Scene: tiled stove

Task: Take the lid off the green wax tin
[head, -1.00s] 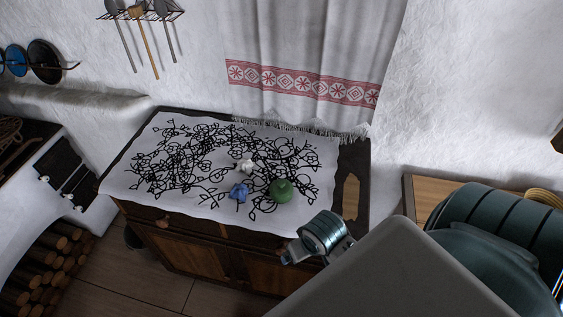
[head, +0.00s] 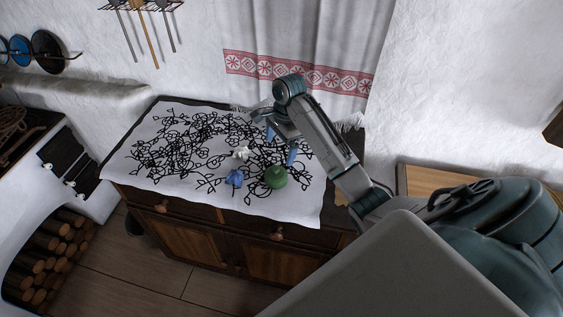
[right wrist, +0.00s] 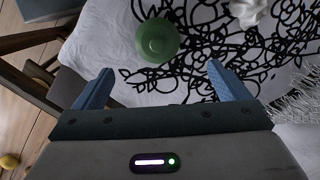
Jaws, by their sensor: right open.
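The green wax tin (head: 276,177) is a round green tin on the patterned cloth, near the front right of the cabinet top. In the right wrist view the tin (right wrist: 157,40) lies beyond the fingertips, a little left of the middle between them. I cannot make out the lid's seam. My right gripper (head: 281,145) is above the cloth, behind the tin in the head view, with its blue fingers apart. In the right wrist view my right gripper (right wrist: 160,78) is open and empty. My left gripper is not in view.
The cloth (head: 140,180) covers most of the cabinet top. A curtain (head: 290,40) hangs behind. The cloth's left part is clear of objects.

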